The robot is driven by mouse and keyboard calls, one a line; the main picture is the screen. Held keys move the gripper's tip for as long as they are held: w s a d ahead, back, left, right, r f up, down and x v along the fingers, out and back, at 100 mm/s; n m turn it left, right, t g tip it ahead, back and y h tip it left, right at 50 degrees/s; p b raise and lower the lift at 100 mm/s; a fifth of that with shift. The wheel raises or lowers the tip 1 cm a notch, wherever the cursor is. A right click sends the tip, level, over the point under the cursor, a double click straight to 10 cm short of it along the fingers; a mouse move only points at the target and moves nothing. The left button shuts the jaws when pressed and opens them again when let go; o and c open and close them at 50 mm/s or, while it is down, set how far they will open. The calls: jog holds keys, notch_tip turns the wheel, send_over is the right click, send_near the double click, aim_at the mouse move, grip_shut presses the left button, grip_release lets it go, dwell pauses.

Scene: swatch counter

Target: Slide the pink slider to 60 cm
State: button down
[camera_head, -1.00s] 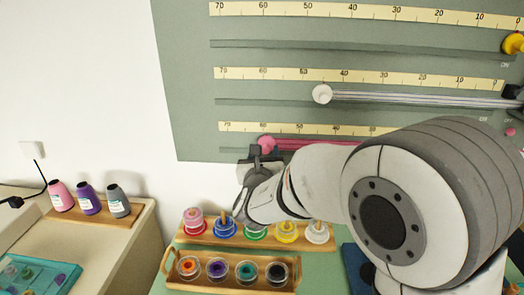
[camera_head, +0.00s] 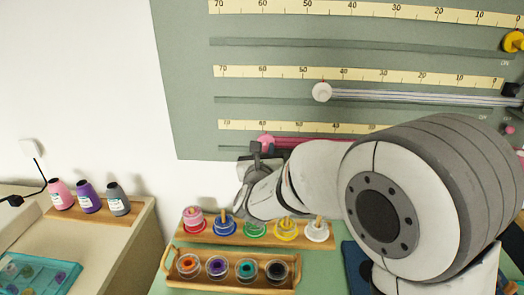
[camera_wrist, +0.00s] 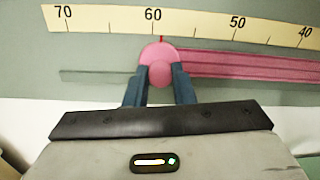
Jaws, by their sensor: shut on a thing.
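The pink slider (camera_wrist: 158,58) is a round pink knob on the lowest track of the grey-green board. In the wrist view my gripper (camera_wrist: 159,88) has one finger on each side of it and is shut on it. The red pointer above the knob stands just right of the 60 mark on the yellow scale (camera_wrist: 190,22). Pink strands (camera_wrist: 245,66) run from the knob to the right along the track. In the head view the pink slider (camera_head: 266,141) shows just above my gripper (camera_head: 262,150), and my arm hides the lower scale's right part.
A white slider (camera_head: 322,92) and a yellow slider (camera_head: 513,42) sit on the tracks above. Below stand a wooden rack of spools (camera_head: 185,240) and a wooden tray of small jars (camera_head: 225,283). Bottles (camera_head: 88,197) stand on the left counter.

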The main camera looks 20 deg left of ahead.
jog(key=shift+s+a+f+b, duration=0.1)
jog(key=shift+s+a+b, duration=0.05)
jog(key=shift+a+b, duration=0.5)
jog(key=c, duration=1.2)
grip_release()
jog(key=shift+d, duration=0.15)
jog(key=shift+c, duration=0.2)
jog(key=b+v, duration=0.1)
jog(key=v, duration=0.7)
